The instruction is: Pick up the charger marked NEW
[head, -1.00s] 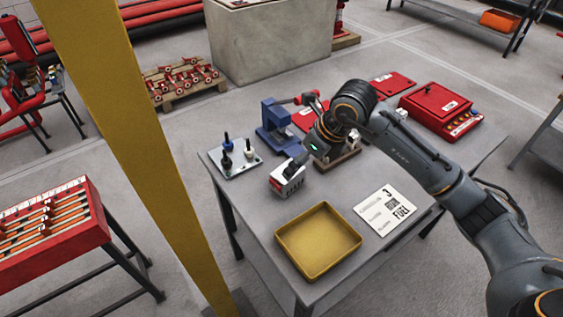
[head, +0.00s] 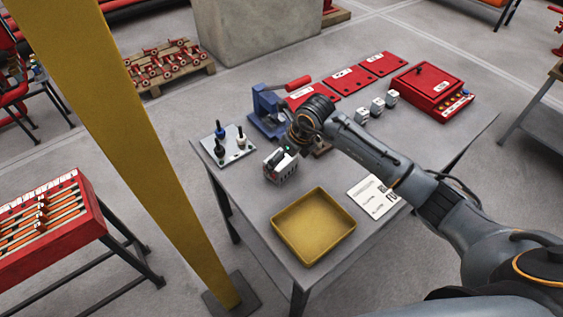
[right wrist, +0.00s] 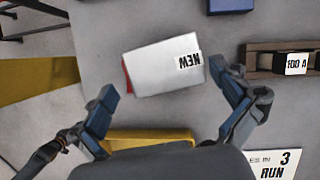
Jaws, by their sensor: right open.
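The charger marked NEW is a pale grey box with a red end and lies on the table. In the right wrist view the charger (right wrist: 160,68) shows its NEW label upside down. In the head view the charger (head: 282,167) is partly covered by my arm. My right gripper (right wrist: 168,95) is open and empty above the charger, its fingers apart to either side, near the box's lower edge in the wrist view. In the head view the fingertips are too small and covered to make out. My left gripper is not in view.
A yellow tray (head: 313,226) lies in front of the charger. A printed card (head: 374,196) is right of it. A plate with knobs (head: 228,146) stands left, a blue press (head: 266,113) behind. A block marked 100 A (right wrist: 296,63) is close by. A yellow post (head: 120,130) stands left.

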